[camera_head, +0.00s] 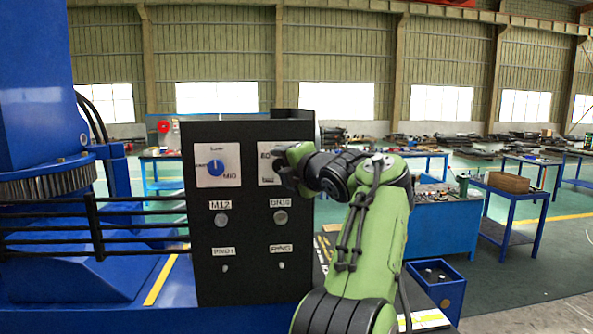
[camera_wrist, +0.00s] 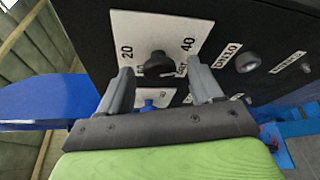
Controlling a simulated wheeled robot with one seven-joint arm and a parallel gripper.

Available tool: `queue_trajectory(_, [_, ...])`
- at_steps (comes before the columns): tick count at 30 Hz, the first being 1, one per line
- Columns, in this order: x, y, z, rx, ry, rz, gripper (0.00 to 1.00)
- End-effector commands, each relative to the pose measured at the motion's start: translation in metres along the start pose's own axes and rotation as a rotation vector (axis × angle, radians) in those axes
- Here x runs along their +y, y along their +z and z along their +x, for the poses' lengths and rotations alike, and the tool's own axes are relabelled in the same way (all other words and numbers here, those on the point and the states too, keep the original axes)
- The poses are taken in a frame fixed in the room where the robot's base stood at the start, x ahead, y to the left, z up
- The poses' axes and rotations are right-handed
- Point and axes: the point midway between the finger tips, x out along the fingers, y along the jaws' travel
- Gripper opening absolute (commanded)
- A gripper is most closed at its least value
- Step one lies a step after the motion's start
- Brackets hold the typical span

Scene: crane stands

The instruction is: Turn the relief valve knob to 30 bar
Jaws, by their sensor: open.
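The black relief valve knob (camera_wrist: 158,66) sits on a white dial plate (camera_wrist: 140,28) in the wrist view. The numbers 20 and 40 are readable on the plate; other marks beside the knob are partly hidden. My gripper (camera_wrist: 160,70) is open, with one finger on each side of the knob. I cannot tell whether either finger touches it. In the head view my gripper (camera_head: 284,168) is in front of the right-hand dial plate (camera_head: 265,150) on the black panel (camera_head: 248,232) and hides its knob.
A blue knob (camera_head: 216,167) on another white plate is left of the gripper. Below are labelled fittings, including M12 (camera_head: 221,220) and DN10 (camera_head: 280,217). Black hoses (camera_head: 95,215) run left of the panel. Blue workbenches (camera_head: 445,225) stand at right.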

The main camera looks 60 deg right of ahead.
Motion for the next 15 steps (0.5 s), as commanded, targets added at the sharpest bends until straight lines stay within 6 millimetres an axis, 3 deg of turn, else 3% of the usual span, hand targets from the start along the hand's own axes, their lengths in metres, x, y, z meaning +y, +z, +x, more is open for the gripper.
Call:
queue_trajectory(12, [0.0, 0.002, -0.115, -0.008, -0.002, 0.001, 0.65])
queue_trajectory(15, [0.003, 0.003, -0.135, -0.005, 0.0, 0.007, 0.65])
